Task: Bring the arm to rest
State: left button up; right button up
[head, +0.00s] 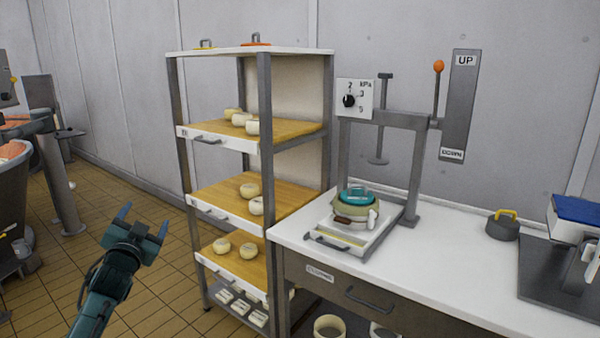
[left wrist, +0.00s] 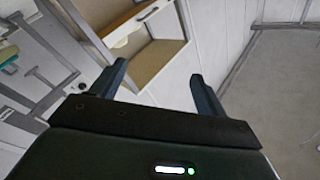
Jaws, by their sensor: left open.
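My left gripper (head: 143,227) is raised in front of the shelf rack, at the lower left of the head view. Its two blue fingers stand apart with nothing between them. In the left wrist view the open fingers (left wrist: 160,82) point toward the rack, with empty air between them. The left arm is bent upward from the bottom edge of the head view. My right gripper does not show in either view.
A shelf rack (head: 265,150) with pale round cheeses on wooden boards stands ahead. Right of it, a white-topped counter (head: 450,270) carries a press (head: 415,150) with a teal-lidded mould (head: 357,196). A dark weight (head: 502,225) stands farther right.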

pick_arm(q)
jog(key=s+d+f+n+g+h, duration=0.1)
jog(key=s+d+f+g, duration=0.1)
jog(key=s+d+f, duration=0.4)
jog(key=s+d+f+g+h, duration=0.1)
jog(key=s+f, duration=0.3)
jog(key=f, duration=0.5)
jog(key=s+d+f+n+g+h, duration=0.1)
jog(key=s+d+f+g, duration=0.1)
jog(key=s+d+f, duration=0.4)
jog(key=s+d+f+g+h, duration=0.1)
jog(key=s+d+f, duration=0.3)
jog(key=s, duration=0.7)
jog(key=s+d+f+n+g+h, duration=0.1)
jog(key=s+d+f, duration=0.3)
jog(key=s, duration=0.8)
jog(key=shift+s+d+f+g+h, duration=0.25)
jog(key=shift+f+g+h, duration=0.2)
jog(key=shift+g, duration=0.35)
